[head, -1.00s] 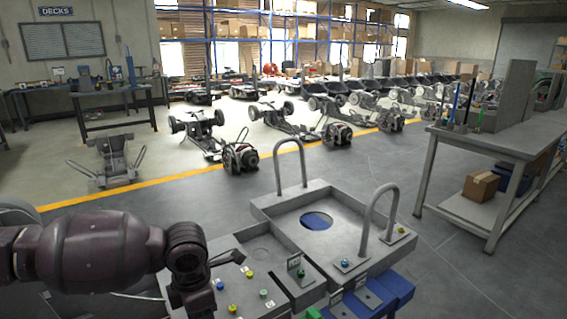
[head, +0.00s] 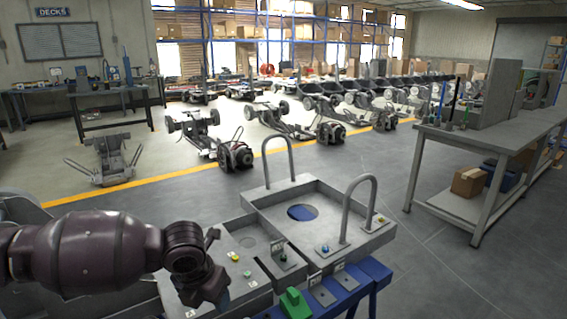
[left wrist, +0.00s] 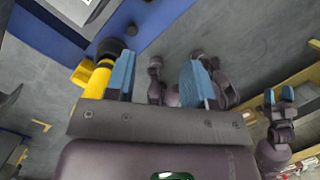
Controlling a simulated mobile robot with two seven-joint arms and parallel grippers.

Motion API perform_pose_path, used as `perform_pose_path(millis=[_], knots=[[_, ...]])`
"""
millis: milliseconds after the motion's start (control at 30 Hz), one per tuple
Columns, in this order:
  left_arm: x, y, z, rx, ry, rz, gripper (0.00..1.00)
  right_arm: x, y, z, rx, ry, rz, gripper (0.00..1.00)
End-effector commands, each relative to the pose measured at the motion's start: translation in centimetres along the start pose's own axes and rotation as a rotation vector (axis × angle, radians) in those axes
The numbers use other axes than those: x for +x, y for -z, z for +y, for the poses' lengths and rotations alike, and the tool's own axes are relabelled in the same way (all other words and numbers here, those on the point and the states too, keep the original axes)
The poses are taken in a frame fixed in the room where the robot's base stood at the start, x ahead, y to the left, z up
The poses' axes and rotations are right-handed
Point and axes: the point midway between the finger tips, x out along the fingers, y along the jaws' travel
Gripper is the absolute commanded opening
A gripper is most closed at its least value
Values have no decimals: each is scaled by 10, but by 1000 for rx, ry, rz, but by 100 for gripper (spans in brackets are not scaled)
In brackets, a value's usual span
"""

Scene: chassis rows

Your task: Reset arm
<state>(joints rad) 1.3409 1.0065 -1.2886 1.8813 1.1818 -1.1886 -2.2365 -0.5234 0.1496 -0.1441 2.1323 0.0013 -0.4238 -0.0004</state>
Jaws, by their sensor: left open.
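My left gripper (head: 212,293) hangs low in the head view, pointing down at the left edge of the grey fixture. Its fingers are mostly hidden there. In the left wrist view its two blue fingertips (left wrist: 158,82) stand apart, with nothing visibly held between them. A yellow and black part (left wrist: 97,80) shows beside the left finger; I cannot tell whether they touch. Another dark jointed arm end with small blue tips (left wrist: 279,98), seemingly my right gripper, shows at the right of the left wrist view. Its opening is unclear. It is absent from the head view.
A grey fixture (head: 262,212) with two hoop handles and coloured knobs stands close in front, above blue supports (head: 375,271). A green block (head: 294,303) is at its front. A grey workbench (head: 490,145) is at the right. Open floor (head: 430,270) lies between. Chassis rows stand behind.

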Motion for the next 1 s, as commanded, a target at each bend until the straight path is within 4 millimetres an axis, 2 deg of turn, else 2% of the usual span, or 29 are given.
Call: perform_pose_path(millis=[200,300,500,733,867,1000], knots=[[-24,-45,-26,-335,113,-211,49,0,-2,0,0,0,-3,61],[-35,-60,-44,-488,209,-286,49,0,-4,0,-1,0,-5,61],[-52,-78,-82,-801,465,-363,49,-1,-8,3,-7,-2,-13,61],[-66,-78,-118,-1189,829,-328,49,-5,-2,4,-7,-4,-2,61],[-72,-72,-125,-1401,1029,-266,49,-7,1,4,-6,-6,4,61],[-74,-61,-122,-1602,1207,-196,49,-10,1,5,-3,-8,4,61]])
